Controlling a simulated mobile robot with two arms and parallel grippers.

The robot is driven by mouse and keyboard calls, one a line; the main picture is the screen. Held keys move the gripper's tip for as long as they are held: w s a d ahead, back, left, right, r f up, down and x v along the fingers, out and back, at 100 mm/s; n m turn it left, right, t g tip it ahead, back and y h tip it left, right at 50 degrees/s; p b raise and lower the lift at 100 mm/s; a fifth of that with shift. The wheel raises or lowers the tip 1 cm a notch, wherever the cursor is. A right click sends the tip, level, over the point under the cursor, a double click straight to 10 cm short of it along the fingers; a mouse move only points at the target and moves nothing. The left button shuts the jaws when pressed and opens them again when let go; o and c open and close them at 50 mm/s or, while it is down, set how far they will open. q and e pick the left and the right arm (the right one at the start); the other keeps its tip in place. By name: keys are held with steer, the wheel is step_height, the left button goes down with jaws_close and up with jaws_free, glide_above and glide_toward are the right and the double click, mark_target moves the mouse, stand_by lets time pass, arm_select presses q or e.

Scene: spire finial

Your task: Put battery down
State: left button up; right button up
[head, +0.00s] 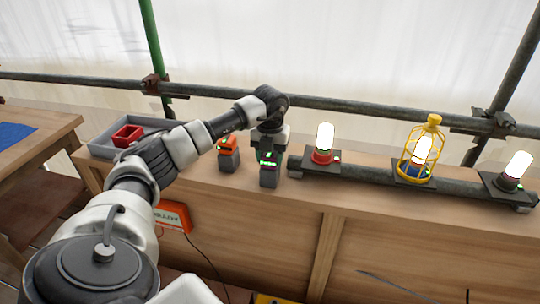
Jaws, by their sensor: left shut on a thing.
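My left gripper (269,152) reaches over the wooden bench from the left and points down. It is shut on a dark grey battery (269,178) with green lit marks on its upper part. The battery is upright near the front edge of the bench top; I cannot tell whether its base touches the wood. A second block-shaped unit with an orange top and grey body (228,160) stands just left of it, apart from it. My right gripper is not in view.
A grey tray (94,148) with a red box (126,135) is at the bench's left end. Right of the battery stand a red-based lamp (323,155), a yellow caged lamp (433,122) and another lamp (518,166). A metal pipe (380,178) runs along between them.

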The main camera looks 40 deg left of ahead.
arm_select(q)
steer(key=o, duration=1.1)
steer(key=shift+f, duration=0.1)
steer(key=shift+c, duration=0.2)
step_height(320, 180, up, 12)
steer(key=shift+r, duration=0.2)
